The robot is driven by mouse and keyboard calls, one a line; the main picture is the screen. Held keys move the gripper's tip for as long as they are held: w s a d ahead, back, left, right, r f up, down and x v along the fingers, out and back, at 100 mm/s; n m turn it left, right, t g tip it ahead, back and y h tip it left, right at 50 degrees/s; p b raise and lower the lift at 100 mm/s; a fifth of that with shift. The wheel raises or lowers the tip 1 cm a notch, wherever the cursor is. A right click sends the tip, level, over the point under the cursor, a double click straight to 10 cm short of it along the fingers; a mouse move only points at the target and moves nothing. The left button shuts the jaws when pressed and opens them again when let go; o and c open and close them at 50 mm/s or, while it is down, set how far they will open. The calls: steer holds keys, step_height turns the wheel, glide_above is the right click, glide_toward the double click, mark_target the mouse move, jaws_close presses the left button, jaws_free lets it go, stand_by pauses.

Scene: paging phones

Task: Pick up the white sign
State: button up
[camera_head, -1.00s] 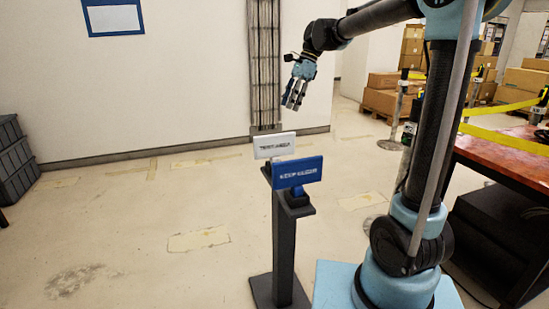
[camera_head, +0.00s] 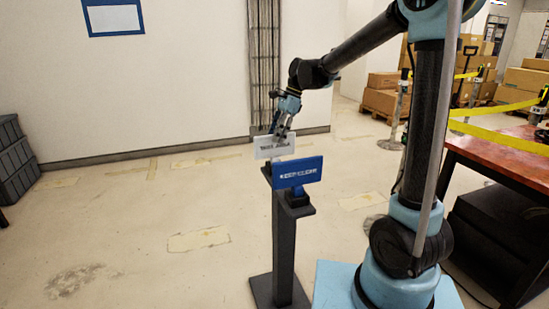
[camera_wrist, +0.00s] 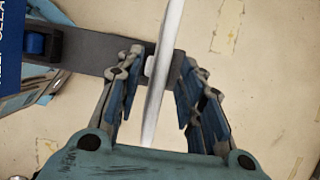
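The white sign (camera_head: 268,152) stands upright at the back of a dark stand (camera_head: 283,240), behind a blue sign (camera_head: 298,173). My gripper (camera_head: 280,131) is at the top edge of the white sign in the head view. In the wrist view, the white sign (camera_wrist: 163,70) shows edge-on as a thin strip between the two fingers of my gripper (camera_wrist: 156,85). The fingers are open, with a gap on each side of the sign. The blue sign's edge (camera_wrist: 10,40) shows at the upper left. The white sign's lower mount is partly hidden.
A red-topped table (camera_head: 510,148) stands at the right. Boxes on pallets (camera_head: 385,90) and yellow barrier tape are behind it. Grey crates (camera_head: 15,165) stand at the far left. The floor left of the stand is clear.

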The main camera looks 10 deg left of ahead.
mark_target(275, 156)
steer(key=shift+x, duration=1.35)
steer(key=shift+f, duration=0.2)
jaws_close()
